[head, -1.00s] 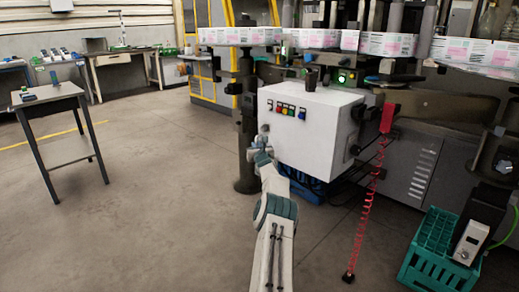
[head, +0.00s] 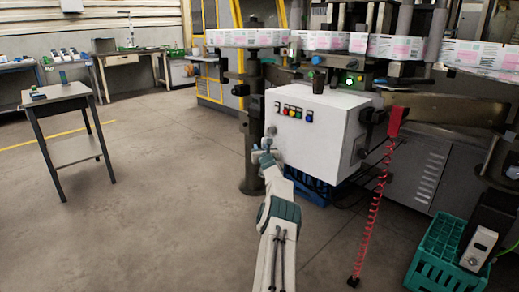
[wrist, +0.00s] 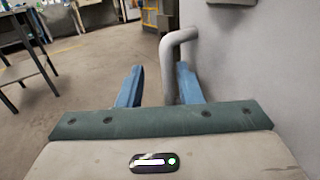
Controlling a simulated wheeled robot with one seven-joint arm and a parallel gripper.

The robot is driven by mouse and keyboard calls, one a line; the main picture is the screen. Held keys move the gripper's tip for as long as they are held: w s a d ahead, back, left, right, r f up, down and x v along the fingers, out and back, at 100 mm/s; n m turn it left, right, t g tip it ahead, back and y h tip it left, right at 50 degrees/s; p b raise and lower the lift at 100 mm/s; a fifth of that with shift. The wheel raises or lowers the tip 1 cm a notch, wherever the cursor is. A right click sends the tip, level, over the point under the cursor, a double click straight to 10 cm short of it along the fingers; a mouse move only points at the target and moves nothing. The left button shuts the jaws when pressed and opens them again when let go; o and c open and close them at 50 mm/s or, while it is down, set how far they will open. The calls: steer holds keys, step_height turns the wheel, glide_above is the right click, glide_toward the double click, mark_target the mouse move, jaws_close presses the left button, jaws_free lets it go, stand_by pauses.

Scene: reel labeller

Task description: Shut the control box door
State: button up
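The white control box (head: 335,135) stands at the machine's front, with coloured buttons (head: 294,112) on its front face. I cannot tell whether its door is fully closed. A bent grey door handle (wrist: 168,62) rises between my fingers in the wrist view, beside a pale flat panel (wrist: 240,65). My gripper (wrist: 158,86) is open, its two blue fingers either side of the handle; the handle is closer to the right finger, and contact is unclear. In the head view my gripper (head: 267,150) is at the left edge of the box front, partly covering the handle.
A dark post (head: 251,120) stands just behind and left of the box. A red coiled cable (head: 370,225) hangs to the right, near a green crate (head: 437,258). A small table (head: 62,97) stands at left. The floor between is clear.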

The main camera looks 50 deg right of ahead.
steer(key=shift+s, duration=0.15)
steer(key=p+v, duration=0.1)
steer(key=v, duration=1.2)
steer(key=shift+s+a, duration=0.15)
steer(key=shift+a, duration=0.1)
stand_by(0.6)
